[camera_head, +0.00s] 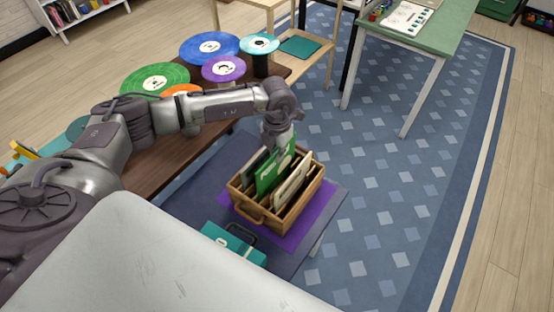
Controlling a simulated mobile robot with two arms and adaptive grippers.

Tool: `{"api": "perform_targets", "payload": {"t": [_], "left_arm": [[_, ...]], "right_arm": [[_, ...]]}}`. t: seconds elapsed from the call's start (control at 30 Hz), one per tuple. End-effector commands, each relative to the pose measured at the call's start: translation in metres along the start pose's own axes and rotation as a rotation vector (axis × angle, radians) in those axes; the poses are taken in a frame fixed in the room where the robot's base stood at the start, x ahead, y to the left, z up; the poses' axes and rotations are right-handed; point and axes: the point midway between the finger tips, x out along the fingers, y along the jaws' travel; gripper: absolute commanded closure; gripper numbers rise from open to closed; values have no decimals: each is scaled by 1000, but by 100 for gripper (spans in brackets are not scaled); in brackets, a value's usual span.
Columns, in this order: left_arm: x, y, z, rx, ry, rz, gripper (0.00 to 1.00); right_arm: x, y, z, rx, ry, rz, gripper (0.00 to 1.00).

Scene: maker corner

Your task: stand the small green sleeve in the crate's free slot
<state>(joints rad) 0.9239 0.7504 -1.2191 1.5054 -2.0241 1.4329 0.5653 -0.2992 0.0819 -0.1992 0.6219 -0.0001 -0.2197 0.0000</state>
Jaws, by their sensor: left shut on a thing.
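The wooden crate (258,212) sits on a purple mat (298,233) on a low dark table, right of the picture's middle. It has upright dividers and holds several sleeves, including a cream one (291,182). The small green sleeve (271,176) stands upright at the crate, its lower part hidden by the crate's wall and the other sleeves. My left gripper (279,146) points down from above and is shut on the green sleeve's top edge. I cannot tell how deep the sleeve sits in its slot. My right gripper is not in view.
A brown bench (168,160) behind my left arm carries several coloured discs, including a blue one (209,47). A teal case (233,244) lies in front of the crate. A green table (425,30) stands at the back right. The patterned rug (390,190) on the right is clear.

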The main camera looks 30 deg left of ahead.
Motion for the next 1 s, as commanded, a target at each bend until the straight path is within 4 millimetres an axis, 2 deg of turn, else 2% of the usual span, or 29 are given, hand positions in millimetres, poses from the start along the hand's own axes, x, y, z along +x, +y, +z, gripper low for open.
{"api": "perform_targets", "payload": {"t": [0.4, 0.77, 0.8, 0.93, 1.0], "left_arm": [[44, 0, 1, 0, -1, 0, 100], [50, 0, 1, 0, -2, 0, 100], [50, 0, 1, 0, -2, 0, 90], [49, 0, 1, 0, -2, 0, 69], [49, 0, 1, 0, -1, 0, 69]], "right_arm": [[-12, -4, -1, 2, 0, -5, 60], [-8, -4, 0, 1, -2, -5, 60], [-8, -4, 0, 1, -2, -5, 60], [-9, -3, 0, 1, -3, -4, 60], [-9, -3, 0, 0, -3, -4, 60]]}}
